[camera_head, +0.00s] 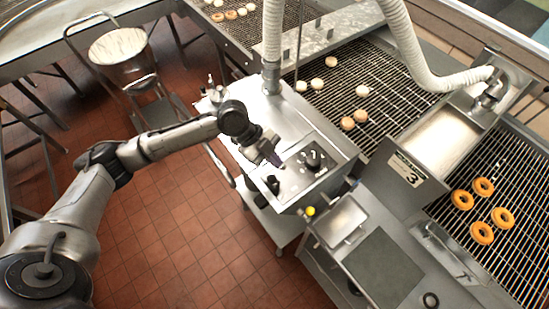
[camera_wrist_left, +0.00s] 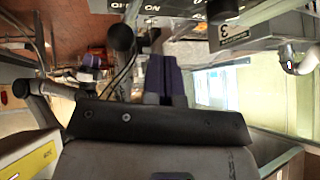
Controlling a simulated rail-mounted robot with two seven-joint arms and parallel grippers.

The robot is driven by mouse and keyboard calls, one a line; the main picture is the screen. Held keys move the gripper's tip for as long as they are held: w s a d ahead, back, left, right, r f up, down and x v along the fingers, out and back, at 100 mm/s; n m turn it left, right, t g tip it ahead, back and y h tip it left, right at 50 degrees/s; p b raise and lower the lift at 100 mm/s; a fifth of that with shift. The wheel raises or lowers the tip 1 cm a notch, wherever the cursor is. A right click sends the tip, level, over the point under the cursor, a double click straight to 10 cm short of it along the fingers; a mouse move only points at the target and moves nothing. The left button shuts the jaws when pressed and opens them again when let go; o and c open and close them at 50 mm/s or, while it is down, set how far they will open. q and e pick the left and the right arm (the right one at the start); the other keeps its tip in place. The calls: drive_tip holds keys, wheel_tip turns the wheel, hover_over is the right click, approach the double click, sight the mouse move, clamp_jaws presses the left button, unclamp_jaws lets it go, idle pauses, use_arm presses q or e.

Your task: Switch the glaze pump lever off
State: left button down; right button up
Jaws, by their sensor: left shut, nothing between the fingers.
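My left gripper (camera_head: 277,163) is over the front part of the steel pump cabinet. In the left wrist view its purple fingers (camera_wrist_left: 165,80) are together with nothing between them. A black ball-ended lever (camera_wrist_left: 122,40) stands just left of the fingers, apart from them in the picture. White lettering that reads ON upside down (camera_wrist_left: 152,10) is on a dark plate behind it. In the head view a black knob (camera_head: 273,184) shows just below the gripper, and black fittings (camera_head: 313,158) stand on the cabinet top to its right. I cannot tell which of these is the lever. My right gripper is out of view.
A glazing trough with a number 3 sign (camera_head: 408,170) spans the wire conveyor (camera_head: 375,75). Pale doughnuts (camera_head: 362,91) lie before it and browned ones (camera_head: 481,232) beyond. A white hose (camera_head: 405,40) hangs above. A bucket (camera_head: 120,55) stands at left; the tiled floor (camera_head: 175,225) is clear.

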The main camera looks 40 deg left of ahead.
use_arm(q)
drive_tip(key=w+b+v, duration=0.1)
drive_tip(key=v, duration=1.1)
drive_tip(key=shift+w+b, duration=0.3)
drive_tip(key=shift+w, duration=0.3)
